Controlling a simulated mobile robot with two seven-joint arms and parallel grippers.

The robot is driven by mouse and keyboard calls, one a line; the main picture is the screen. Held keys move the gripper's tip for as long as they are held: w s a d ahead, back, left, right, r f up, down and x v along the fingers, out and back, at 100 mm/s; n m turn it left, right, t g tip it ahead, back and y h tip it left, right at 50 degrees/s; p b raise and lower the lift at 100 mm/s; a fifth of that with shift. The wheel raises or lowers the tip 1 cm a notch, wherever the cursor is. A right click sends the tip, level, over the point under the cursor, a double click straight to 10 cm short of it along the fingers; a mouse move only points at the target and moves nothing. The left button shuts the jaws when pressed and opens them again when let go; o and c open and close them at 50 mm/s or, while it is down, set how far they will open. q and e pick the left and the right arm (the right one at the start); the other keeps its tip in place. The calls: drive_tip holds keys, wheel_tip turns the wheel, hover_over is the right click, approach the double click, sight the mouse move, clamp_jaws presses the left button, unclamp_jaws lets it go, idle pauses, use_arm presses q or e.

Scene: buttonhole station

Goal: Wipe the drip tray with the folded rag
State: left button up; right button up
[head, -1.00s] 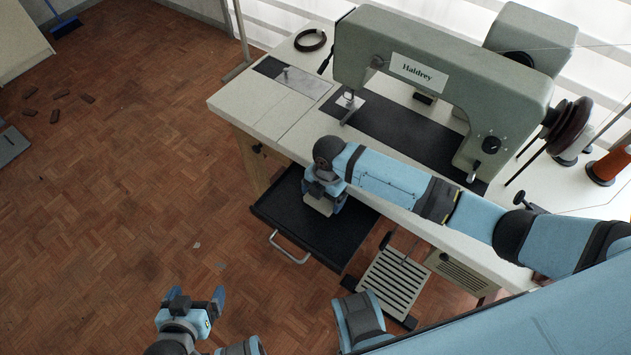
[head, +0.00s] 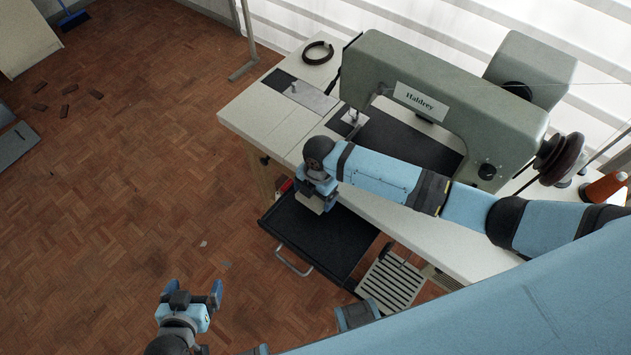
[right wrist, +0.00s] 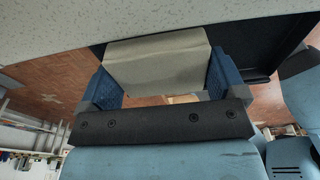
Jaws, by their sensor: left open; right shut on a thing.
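The black drip tray (head: 332,246) sticks out from under the table's front edge, with a metal handle on its front. My right gripper (head: 314,198) is over the tray's back left part, near the table edge. It is shut on the folded rag (head: 309,204), a beige pad that also shows between the blue fingers in the right wrist view (right wrist: 155,62). I cannot tell whether the rag touches the tray floor. Part of the tray (right wrist: 258,40) shows at the right there. My left gripper (head: 200,294) is open and empty above the floor, in front of the tray.
The table (head: 262,120) carries a grey-green sewing machine (head: 440,90) and a black ring (head: 318,52). A slatted pedal (head: 392,282) stands right of the tray. A small red thing (head: 286,186) shows at the tray's back left corner. The floor at left is mostly clear.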

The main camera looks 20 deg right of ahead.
wheel_tip(320, 180, up, 2)
drive_tip(key=shift+r+p, duration=0.1)
drive_tip(key=shift+p, duration=0.7)
use_arm(q)
drive_tip(key=r, duration=0.3)
drive_tip(key=shift+w+d, duration=0.1)
drive_tip(key=shift+d, duration=0.1)
drive_tip(key=shift+a+f, duration=0.1)
drive_tip(key=shift+f, duration=0.15)
